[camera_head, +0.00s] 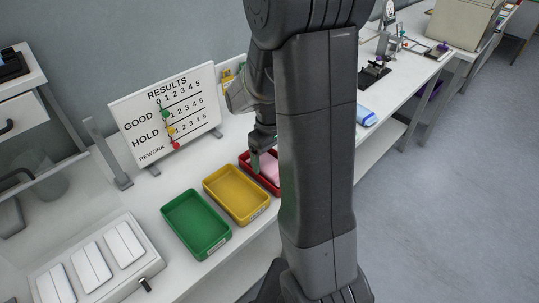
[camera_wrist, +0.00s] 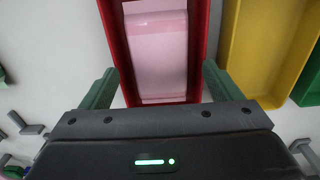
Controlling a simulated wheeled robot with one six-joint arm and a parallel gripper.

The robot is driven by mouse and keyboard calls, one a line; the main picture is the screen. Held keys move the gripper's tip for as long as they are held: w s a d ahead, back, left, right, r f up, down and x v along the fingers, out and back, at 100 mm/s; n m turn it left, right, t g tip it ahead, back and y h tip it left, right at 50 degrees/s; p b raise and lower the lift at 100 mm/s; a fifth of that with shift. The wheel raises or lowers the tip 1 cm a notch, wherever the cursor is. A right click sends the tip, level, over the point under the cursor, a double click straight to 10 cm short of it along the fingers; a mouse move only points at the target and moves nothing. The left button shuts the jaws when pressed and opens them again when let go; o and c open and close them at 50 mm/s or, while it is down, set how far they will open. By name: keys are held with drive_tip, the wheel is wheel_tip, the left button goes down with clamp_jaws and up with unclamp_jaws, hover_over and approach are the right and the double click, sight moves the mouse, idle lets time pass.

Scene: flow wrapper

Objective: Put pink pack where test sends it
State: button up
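The pink pack (camera_head: 269,167) lies in the red tray (camera_head: 245,160), partly hidden by my arm. In the wrist view the pink pack (camera_wrist: 158,55) lies lengthwise inside the red tray (camera_wrist: 112,38), between its side walls. My gripper (camera_wrist: 159,70) is open, with one green finger on each side of the pack and tray end. It is apart from the pack and holds nothing. In the head view my gripper (camera_head: 258,161) is at the red tray. The results board (camera_head: 166,113) has GOOD, HOLD and REWORK rows with green, yellow and red markers.
The yellow tray (camera_head: 214,191) and green tray (camera_head: 176,221) stand left of the red one, and look empty. A white box with several pale panels (camera_head: 150,255) is at the front left. A blue packet (camera_head: 366,117) lies farther along the bench.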

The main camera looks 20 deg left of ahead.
drive_tip(key=shift+r, duration=0.1)
wheel_tip(320, 180, up, 14)
drive_tip(key=shift+f, duration=0.2)
idle(0.3)
drive_tip(key=shift+f, duration=0.1)
wheel_tip(320, 180, down, 13)
drive_tip(key=shift+p, duration=0.35)
drive_tip(key=shift+r+p, duration=0.8)
drive_tip(key=shift+r, duration=0.4)
drive_tip(key=shift+f, duration=0.1)
